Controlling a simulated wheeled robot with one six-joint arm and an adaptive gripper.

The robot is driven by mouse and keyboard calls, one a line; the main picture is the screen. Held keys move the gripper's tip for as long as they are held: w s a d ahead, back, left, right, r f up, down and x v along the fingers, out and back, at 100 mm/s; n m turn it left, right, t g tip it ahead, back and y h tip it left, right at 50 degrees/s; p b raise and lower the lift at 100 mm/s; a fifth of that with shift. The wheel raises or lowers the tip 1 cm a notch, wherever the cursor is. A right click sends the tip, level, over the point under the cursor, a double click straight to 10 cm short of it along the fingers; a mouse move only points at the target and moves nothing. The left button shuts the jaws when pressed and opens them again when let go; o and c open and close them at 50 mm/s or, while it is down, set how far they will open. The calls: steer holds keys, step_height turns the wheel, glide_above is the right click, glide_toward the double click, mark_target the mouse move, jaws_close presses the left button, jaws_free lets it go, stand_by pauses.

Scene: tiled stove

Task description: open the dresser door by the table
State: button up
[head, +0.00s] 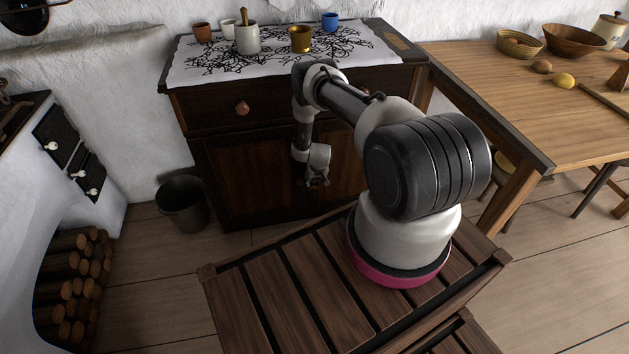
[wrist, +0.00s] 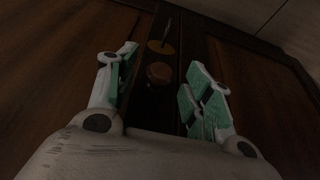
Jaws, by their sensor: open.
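The dresser (head: 238,180) is dark wood and stands against the wall beside the table. Its doors look shut. In the wrist view, a round wooden knob (wrist: 159,73) shows between the fingers of my open gripper (wrist: 163,90). The fingers have green pads, one on each side of the knob, and I see no contact. Above the knob is a round brass-coloured plate with a key (wrist: 161,47). In the head view, my gripper (head: 317,181) is low in front of the dresser's doors, and my arm hides part of the right door.
The wooden table (head: 530,100) stands at the right with bowls and a lemon on it. A white cloth (head: 200,66) with several cups covers the dresser top. A dark bucket (head: 183,204) stands left of the dresser. The stove (head: 25,180) and stacked logs are further left.

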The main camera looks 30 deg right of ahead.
steer(key=shift+w+f, duration=0.2)
steer(key=shift+f, duration=0.3)
steer(key=shift+s, duration=0.1)
jaws_close()
